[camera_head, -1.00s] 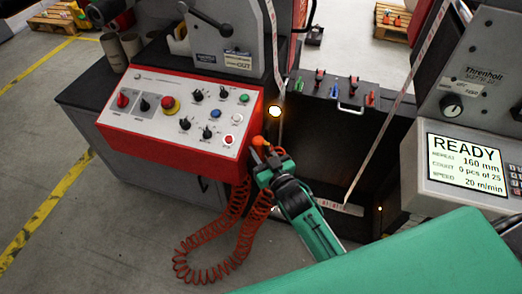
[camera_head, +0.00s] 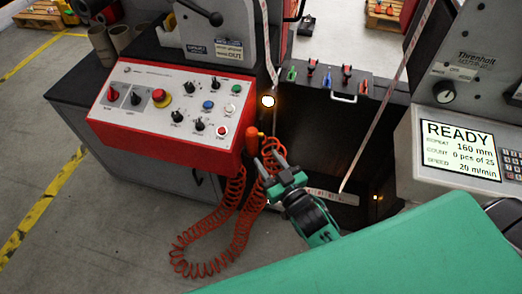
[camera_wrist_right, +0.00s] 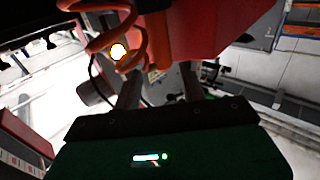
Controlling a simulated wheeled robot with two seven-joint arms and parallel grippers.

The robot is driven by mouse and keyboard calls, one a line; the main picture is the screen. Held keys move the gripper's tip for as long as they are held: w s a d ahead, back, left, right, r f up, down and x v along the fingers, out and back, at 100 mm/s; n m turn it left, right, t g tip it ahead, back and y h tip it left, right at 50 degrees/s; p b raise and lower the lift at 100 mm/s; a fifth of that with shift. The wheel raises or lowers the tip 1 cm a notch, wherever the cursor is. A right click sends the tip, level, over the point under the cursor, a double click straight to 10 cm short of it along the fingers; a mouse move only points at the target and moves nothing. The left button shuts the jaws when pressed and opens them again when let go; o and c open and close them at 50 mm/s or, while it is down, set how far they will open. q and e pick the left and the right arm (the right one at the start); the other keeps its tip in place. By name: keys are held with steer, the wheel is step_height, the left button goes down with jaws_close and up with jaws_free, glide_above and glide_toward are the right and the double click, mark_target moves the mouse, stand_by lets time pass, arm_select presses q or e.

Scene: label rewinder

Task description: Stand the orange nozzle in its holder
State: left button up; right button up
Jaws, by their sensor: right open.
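The orange nozzle (camera_head: 252,140) stands roughly upright at the right end of the red control panel (camera_head: 160,105), its orange coiled hose (camera_head: 238,225) hanging below. The holder is too small or hidden to make out, so I cannot tell how the nozzle is seated. My right gripper (camera_head: 269,157) is open, just right of and below the nozzle, apart from it, with hose coils close to its fingers. In the right wrist view the open fingers (camera_wrist_right: 158,88) are empty; orange hose coils (camera_wrist_right: 128,35) and red panel side (camera_wrist_right: 215,25) show beyond. My left gripper is not in view.
A bright round lamp (camera_head: 268,101) sits just above the nozzle. A white label strip (camera_head: 385,95) runs diagonally at the right. The READY display unit (camera_head: 460,150) stands further right. Small coloured clamps line the back rail. Open floor lies left of the hose.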

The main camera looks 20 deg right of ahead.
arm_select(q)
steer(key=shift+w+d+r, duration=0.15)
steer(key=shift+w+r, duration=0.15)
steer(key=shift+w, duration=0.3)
arm_select(e)
steer(key=shift+s+d, duration=0.2)
steer(key=shift+s, duration=0.75)
steer(key=shift+s+d, duration=0.2)
steer(key=shift+s, duration=0.7)
steer(key=s+d+f+g+h, duration=0.1)
steer(key=s+f+g, duration=0.25)
steer(key=f, duration=1.25)
steer(key=s+d+f+g+h, duration=0.1)
steer(key=s+d+f+g, duration=0.2)
steer(key=f, duration=1.2)
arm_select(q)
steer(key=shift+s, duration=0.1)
arm_select(e)
steer(key=s+d+f+g+h, duration=0.1)
steer(key=s+f+g, duration=0.8)
steer(key=s+f, duration=1.1)
steer(key=shift+d, duration=0.85)
steer(key=shift+g, duration=0.25)
